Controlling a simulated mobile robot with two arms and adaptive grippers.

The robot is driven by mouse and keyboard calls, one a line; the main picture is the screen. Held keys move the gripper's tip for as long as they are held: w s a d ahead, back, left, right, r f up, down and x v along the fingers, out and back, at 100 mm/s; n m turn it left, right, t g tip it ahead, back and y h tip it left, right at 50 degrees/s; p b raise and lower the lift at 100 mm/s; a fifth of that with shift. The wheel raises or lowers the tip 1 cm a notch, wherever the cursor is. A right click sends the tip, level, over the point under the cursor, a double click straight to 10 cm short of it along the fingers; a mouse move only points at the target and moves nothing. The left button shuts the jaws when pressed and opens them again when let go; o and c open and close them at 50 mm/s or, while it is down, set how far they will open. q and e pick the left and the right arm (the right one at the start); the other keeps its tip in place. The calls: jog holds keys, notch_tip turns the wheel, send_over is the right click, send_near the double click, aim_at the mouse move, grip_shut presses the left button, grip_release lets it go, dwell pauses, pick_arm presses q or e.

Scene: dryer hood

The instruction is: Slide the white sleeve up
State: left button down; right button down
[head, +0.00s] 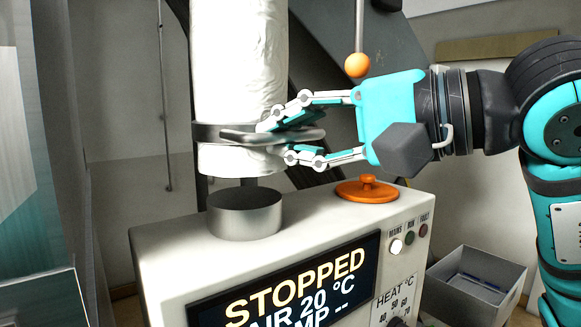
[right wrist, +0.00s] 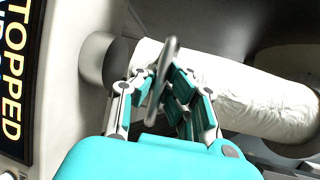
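The white sleeve (head: 235,70) is a wrinkled upright tube in the head view, and it lies sideways across the right wrist view (right wrist: 240,92). A dark band with a grey loop handle (head: 240,134) goes around its lower part. The sleeve's lower end hangs above the round metal collar (head: 245,222), with a gap between them. My right gripper (head: 275,135) reaches in from the right, one finger above the handle and one below. The fingers look closed on the handle, which passes between the pads in the right wrist view (right wrist: 166,68). My left gripper is not in view.
The collar stands on a white machine whose display (head: 300,290) reads STOPPED. An orange ball on a rod (head: 357,65) hangs above the gripper. A grey open bin (head: 472,285) stands at the lower right.

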notch_tip(320, 180, up, 19)
jog(key=p, duration=0.7)
jog(key=shift+f, duration=0.15)
jog(key=shift+d, duration=0.1)
jog(key=c, duration=1.5)
grip_release()
jog(key=shift+o, duration=0.6)
jog(key=shift+f, duration=0.1)
jog(key=shift+s, duration=0.1)
jog(key=v, duration=1.2)
